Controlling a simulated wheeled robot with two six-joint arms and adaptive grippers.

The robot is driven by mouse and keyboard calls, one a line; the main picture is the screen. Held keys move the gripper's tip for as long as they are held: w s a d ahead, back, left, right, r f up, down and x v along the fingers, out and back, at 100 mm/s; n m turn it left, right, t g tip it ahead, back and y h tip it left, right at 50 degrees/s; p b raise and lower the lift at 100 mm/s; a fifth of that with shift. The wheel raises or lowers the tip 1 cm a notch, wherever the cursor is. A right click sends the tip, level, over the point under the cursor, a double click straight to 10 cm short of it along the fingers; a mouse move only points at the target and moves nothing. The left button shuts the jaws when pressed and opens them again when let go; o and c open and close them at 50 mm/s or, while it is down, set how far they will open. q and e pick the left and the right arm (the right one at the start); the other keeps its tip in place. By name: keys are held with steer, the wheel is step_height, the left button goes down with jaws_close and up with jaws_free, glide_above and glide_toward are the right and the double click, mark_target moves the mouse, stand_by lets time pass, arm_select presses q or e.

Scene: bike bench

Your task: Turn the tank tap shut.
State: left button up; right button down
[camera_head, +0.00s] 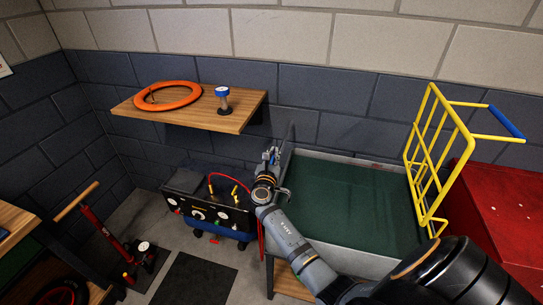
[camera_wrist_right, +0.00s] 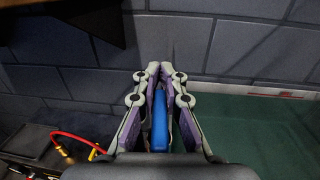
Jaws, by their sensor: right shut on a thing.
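The tank (camera_head: 345,158) is a grey, open-topped trough holding dark green water, right of centre in the head view. My right gripper (camera_head: 271,156) is at its left rim, with the arm reaching in from the lower right. In the right wrist view, the gripper (camera_wrist_right: 160,72) is shut on a blue tap handle (camera_wrist_right: 159,128), which lies lengthwise between the two purple-padded fingers. The tap's body is hidden by the gripper, so I cannot tell how far it is turned. My left gripper is not in view.
A wooden shelf (camera_head: 190,115) with an orange ring (camera_head: 167,95) and a blue-topped fitting (camera_head: 223,98) is on the wall. A dark machine (camera_head: 200,212) with red and yellow leads stands left of the tank. A yellow rack (camera_head: 437,150) and red cabinet (camera_head: 500,210) are right.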

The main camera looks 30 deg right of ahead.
steer(key=shift+s+d+f+m+g+h, duration=0.1)
steer(key=shift+s+m+g+h, duration=0.05)
steer(key=shift+m+g+h, duration=0.4)
steer(key=shift+g, duration=0.25)
steer(key=c, duration=1.4)
jaws_free()
steer(key=v, duration=0.7)
steer(key=shift+s+a, duration=0.2)
